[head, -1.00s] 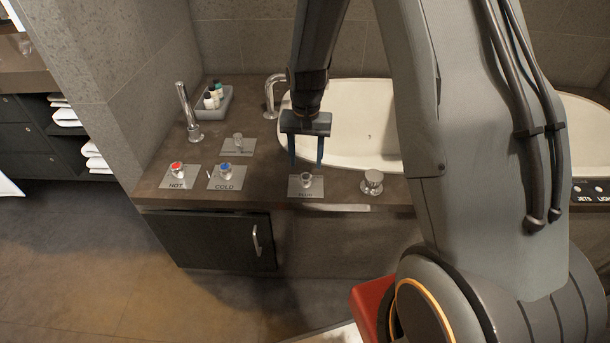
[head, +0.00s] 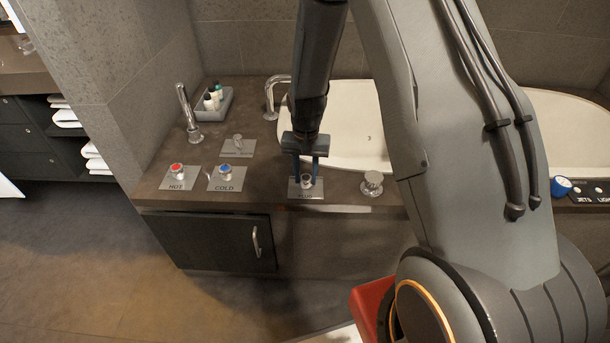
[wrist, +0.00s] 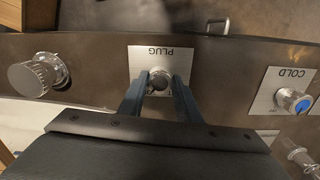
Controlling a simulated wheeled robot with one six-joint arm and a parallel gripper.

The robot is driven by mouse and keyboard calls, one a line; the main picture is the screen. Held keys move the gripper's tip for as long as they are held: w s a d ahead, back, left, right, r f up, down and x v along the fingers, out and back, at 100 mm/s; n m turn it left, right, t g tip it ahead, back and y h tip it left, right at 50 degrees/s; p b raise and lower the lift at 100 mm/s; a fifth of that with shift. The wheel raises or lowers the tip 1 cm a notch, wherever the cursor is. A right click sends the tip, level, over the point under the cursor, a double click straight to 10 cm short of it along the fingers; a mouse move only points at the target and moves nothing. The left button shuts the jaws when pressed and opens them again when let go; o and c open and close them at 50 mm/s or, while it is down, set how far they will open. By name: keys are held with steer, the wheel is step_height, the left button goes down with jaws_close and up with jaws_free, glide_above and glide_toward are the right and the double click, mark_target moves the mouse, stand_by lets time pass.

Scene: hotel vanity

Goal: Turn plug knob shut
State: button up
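The plug knob (head: 306,181) is a small chrome knob on a square silver plate (head: 293,192) near the counter's front edge. In the wrist view the knob (wrist: 160,79) sits at the middle of the plate (wrist: 146,56) marked PLUG, which reads upside down. My gripper (head: 309,179) is down over the plate. In the wrist view its two blue fingers (wrist: 159,88) are apart, one on each side of the knob. I cannot tell whether they touch it.
A larger chrome knob (head: 372,183) stands right of the plug plate. The COLD knob (head: 225,171) and HOT knob (head: 177,170) are to the left. A faucet (head: 187,112), a tray of bottles (head: 228,103) and the white basin (head: 350,125) lie behind.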

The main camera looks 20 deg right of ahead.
steer(key=shift+a, duration=0.2)
steer(key=shift+c, duration=0.8)
steer(key=shift+d, duration=0.15)
steer(key=shift+n, duration=0.3)
steer(key=n+p, duration=0.1)
steer(key=n, duration=0.1)
steer(key=shift+n, duration=0.4)
steer(key=n+p, duration=0.2)
steer(key=n, duration=0.2)
steer(key=shift+n, duration=0.3)
steer(key=n, duration=0.4)
steer(key=shift+p, duration=0.4)
steer(key=shift+d+n+p, duration=0.1)
steer(key=shift+n+p, duration=0.2)
steer(key=shift+n, duration=1.6)
